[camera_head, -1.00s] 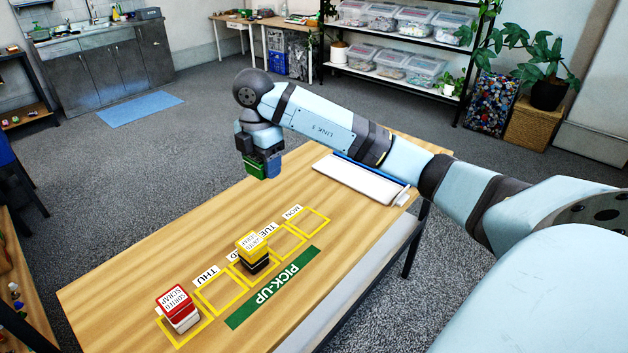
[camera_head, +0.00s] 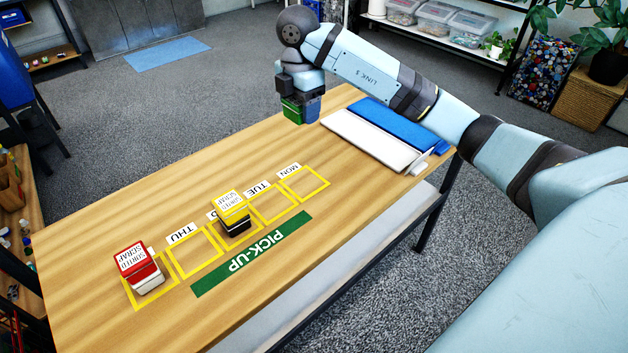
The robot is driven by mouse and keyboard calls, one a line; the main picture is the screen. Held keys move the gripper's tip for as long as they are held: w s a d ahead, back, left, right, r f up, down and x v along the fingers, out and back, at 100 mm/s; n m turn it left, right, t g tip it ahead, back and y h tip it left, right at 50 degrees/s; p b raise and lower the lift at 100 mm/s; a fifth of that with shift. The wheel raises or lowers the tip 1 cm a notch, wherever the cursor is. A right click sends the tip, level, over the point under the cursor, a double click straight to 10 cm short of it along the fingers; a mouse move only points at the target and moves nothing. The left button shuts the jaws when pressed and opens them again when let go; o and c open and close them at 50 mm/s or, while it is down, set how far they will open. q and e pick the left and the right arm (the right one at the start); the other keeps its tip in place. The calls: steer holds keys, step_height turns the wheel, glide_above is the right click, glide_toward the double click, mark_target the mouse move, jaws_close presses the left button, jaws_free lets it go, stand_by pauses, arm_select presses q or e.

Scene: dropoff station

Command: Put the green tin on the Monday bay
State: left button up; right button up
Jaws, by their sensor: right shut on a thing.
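The green tin (camera_head: 294,110) is held in my right gripper (camera_head: 300,106), which is shut on it above the far edge of the table. Only part of the tin shows; the gripper covers the rest. The Monday bay (camera_head: 305,184), a yellow square outline next to the MON label (camera_head: 289,171), is empty. It lies nearer than the tin, below it in the picture. My left gripper is not in view.
A yellow-topped tin (camera_head: 231,205) stands in the bay beyond the empty TUE bay (camera_head: 272,203). A red-topped tin (camera_head: 138,262) stands in the leftmost bay. The THU bay (camera_head: 195,253) is empty. A white and blue flat object (camera_head: 372,142) lies at the table's right end.

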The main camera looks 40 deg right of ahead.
steer(key=shift+d+f, duration=0.15)
steer(key=shift+d, duration=0.05)
steer(key=shift+f, duration=0.3)
steer(key=b, duration=0.1)
glide_above(304, 183)
step_height(304, 183, down, 15)
steer(key=shift+r, duration=0.2)
steer(key=shift+d+f, duration=0.1)
steer(key=shift+f, duration=2.25)
steer(key=shift+f+b, duration=0.15)
steer(key=shift+b, duration=0.15)
steer(key=o, duration=1)
